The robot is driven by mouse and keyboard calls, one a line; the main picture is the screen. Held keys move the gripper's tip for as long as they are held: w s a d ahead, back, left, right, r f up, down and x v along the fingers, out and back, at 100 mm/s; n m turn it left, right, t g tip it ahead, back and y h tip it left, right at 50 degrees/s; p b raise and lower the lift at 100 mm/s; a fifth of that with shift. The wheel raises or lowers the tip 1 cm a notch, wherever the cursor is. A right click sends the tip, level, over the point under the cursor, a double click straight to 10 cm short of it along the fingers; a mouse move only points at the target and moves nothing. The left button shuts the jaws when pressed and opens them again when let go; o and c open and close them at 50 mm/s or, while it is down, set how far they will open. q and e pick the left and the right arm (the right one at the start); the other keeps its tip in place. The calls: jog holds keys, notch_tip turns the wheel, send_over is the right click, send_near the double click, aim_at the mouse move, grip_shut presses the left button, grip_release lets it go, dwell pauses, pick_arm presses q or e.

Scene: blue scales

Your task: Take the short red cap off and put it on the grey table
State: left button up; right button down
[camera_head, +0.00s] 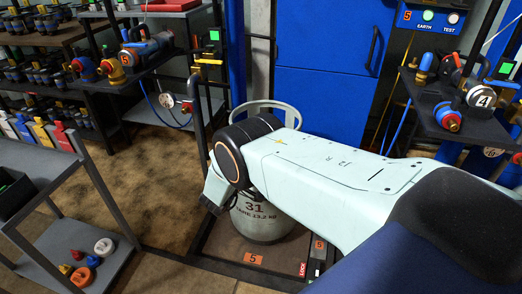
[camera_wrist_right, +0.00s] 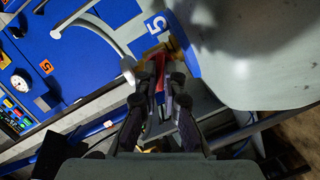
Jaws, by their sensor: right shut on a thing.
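My right arm reaches in from the right in the head view and bends down over a grey gas cylinder (camera_head: 262,222) marked 31. Its gripper is mostly hidden behind my wrist there. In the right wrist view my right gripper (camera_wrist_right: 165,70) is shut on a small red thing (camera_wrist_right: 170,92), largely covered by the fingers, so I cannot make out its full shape. A brass fitting (camera_wrist_right: 155,57) shows just beyond the fingertips. The grey table (camera_head: 48,168) stands at the left with a row of coloured tags along its back edge. My left gripper is out of view.
The table's lower shelf holds red, yellow, blue and white caps (camera_head: 104,247). A dark box (camera_head: 14,192) sits on its top. Shelves with valves (camera_head: 150,52) stand behind, and a rack with more valves (camera_head: 447,116) is at the right. Open floor (camera_head: 150,190) lies between table and cylinder.

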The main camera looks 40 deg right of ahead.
jog(key=shift+s+a+p, duration=0.8)
jog(key=shift+s+a, duration=0.25)
jog(key=shift+a, duration=0.15)
dwell(0.6)
jog(key=s+a+p, duration=0.1)
jog(key=s+a, duration=0.1)
jog(key=s+a+p, duration=0.1)
jog(key=a, duration=0.1)
jog(key=shift+s+a, duration=0.2)
jog(key=shift+s, duration=0.2)
dwell(0.6)
